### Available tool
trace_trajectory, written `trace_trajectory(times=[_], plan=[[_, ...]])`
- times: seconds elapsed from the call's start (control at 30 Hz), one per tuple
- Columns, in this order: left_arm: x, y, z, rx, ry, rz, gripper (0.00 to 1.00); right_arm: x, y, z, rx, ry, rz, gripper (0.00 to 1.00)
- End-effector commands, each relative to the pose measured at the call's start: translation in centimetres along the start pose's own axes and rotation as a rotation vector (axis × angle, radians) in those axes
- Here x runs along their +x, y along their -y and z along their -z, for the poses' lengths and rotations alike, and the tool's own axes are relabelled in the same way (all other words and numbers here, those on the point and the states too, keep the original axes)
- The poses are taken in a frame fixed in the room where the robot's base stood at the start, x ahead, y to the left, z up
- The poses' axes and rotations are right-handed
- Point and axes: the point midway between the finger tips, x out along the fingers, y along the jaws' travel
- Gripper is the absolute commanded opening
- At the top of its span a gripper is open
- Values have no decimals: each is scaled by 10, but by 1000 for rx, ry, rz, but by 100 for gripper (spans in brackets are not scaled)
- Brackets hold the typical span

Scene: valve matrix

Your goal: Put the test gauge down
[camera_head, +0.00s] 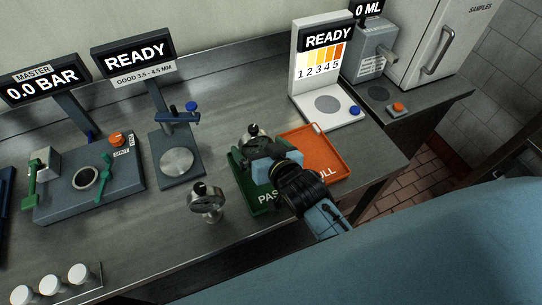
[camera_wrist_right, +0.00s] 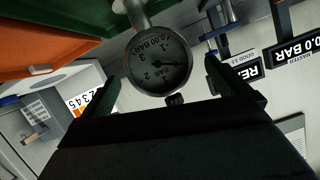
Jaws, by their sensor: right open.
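A round metal gauge (camera_head: 253,136) with a dark knob stands at the green PASS tray (camera_head: 238,176). In the right wrist view its dial (camera_wrist_right: 158,62), marked in bar, faces the camera. My right gripper (camera_head: 266,152) is over the green tray, just in front of this gauge. Its fingers (camera_wrist_right: 162,88) are spread, one to each side of the gauge, with gaps visible; the gauge's base is partly hidden. A second, similar gauge (camera_head: 206,203) stands on the steel bench left of the tray. My left gripper is not in view.
The orange FULL-side tray (camera_head: 322,145) lies right of the green one. A white READY colour stand (camera_head: 325,105), a grey READY stand (camera_head: 178,160) and the master test block (camera_head: 88,190) stand around. Several white-topped pieces (camera_head: 50,284) are at the front left.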

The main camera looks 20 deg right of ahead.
Motion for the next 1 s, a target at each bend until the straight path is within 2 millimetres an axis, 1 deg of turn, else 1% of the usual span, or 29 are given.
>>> trace_trajectory(times=[0.03,0.2,0.3,0.4,0.53,1.0], plan=[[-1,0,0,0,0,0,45,-12,0,0,0,1,0,100],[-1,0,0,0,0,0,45,-43,0,-1,0,2,0,100],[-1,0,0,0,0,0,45,-54,0,-1,0,1,0,100],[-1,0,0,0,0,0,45,-62,0,0,-1,1,0,100],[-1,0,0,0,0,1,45,-65,0,0,-1,0,0,100],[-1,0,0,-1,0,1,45,-64,0,0,-1,0,-1,100]])
